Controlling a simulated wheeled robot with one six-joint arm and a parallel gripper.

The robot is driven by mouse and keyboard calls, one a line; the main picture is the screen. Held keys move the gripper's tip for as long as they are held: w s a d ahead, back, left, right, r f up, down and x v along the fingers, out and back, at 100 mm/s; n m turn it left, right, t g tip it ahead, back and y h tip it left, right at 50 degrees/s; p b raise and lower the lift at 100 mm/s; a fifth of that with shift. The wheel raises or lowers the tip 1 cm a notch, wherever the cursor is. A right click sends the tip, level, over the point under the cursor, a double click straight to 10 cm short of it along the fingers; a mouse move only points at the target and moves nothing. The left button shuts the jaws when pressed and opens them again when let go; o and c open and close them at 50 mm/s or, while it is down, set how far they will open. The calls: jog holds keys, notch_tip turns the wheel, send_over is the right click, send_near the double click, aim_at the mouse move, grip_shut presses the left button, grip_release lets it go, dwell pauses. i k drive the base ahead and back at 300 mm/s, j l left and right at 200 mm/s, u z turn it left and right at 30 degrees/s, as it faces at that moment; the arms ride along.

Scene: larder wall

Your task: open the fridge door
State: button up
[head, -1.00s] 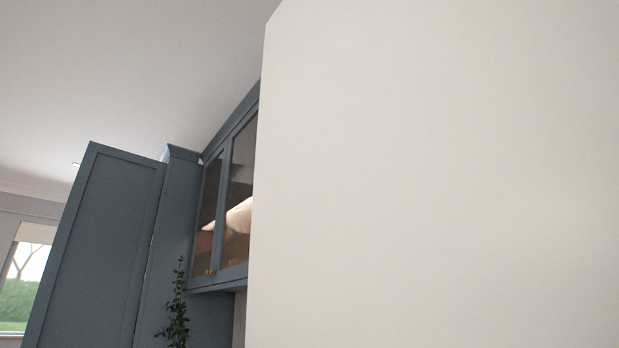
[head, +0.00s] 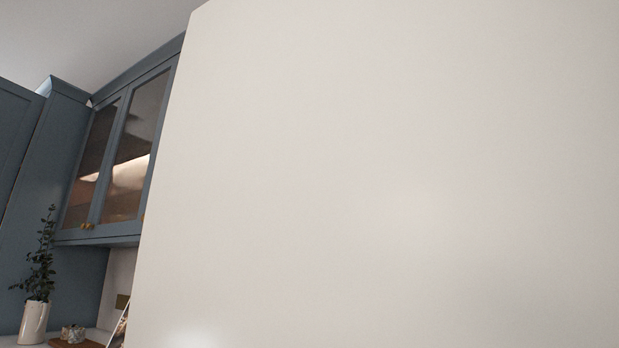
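A large plain off-white panel (head: 400,180) fills the middle and right of the head view. Its slanting left edge runs from the top down to the lower left. It may be a face of the fridge, but I cannot tell whether it is the door or a side. No handle, seam or gap shows on it. My gripper is not in view.
Left of the panel is a blue wall cabinet (head: 116,160) with glass doors and small brass knobs. A tall blue cabinet (head: 14,130) stands at the far left. Below, a white vase (head: 33,322) with a leafy plant and small pots (head: 72,333) stand on a counter.

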aim_at(327, 173)
jog(key=k+j, duration=0.6)
jog(key=k, duration=0.15)
